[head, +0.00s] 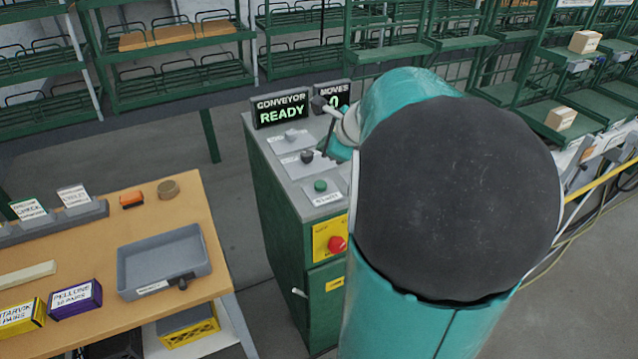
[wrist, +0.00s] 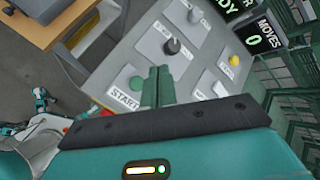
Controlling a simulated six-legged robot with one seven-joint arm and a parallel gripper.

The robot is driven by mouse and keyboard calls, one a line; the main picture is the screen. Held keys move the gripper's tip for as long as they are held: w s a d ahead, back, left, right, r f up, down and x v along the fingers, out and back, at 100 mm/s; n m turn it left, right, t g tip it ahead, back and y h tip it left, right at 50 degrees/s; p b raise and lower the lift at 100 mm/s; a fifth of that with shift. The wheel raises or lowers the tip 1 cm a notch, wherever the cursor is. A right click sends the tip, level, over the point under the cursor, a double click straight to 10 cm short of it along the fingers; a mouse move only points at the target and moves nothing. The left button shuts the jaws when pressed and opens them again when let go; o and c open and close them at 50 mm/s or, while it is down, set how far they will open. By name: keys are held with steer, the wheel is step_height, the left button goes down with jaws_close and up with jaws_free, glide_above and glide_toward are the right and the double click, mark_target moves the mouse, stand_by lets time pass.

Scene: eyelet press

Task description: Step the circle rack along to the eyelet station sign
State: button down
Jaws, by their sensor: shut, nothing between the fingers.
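The grey-topped control console (head: 262,190) stands in the middle of the head view. Its displays read CONVEYOR READY (head: 282,113) and MOVES 0; the moves display also shows in the wrist view (wrist: 254,41). A green START button (wrist: 136,83), a black knob (wrist: 171,46), a grey selector (wrist: 193,15) and a yellow button (wrist: 234,61) are on the panel. My gripper (wrist: 157,74) is shut and empty over the panel, just right of the START button in the wrist view; contact cannot be told. I cannot make out the circle rack or the eyelet station sign.
A red stop button (head: 337,244) is on the console's front. A wooden bench (head: 100,222) with a grey tray (head: 135,262) and small boxes stands at left. Green racks (head: 180,75) line the back. Bare floor lies between bench and console.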

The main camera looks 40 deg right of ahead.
mark_target(324, 186)
steer(key=shift+a+f, duration=0.1)
steer(key=shift+f, duration=4.1)
steer(key=shift+f, duration=0.1)
steer(key=shift+f, duration=0.35)
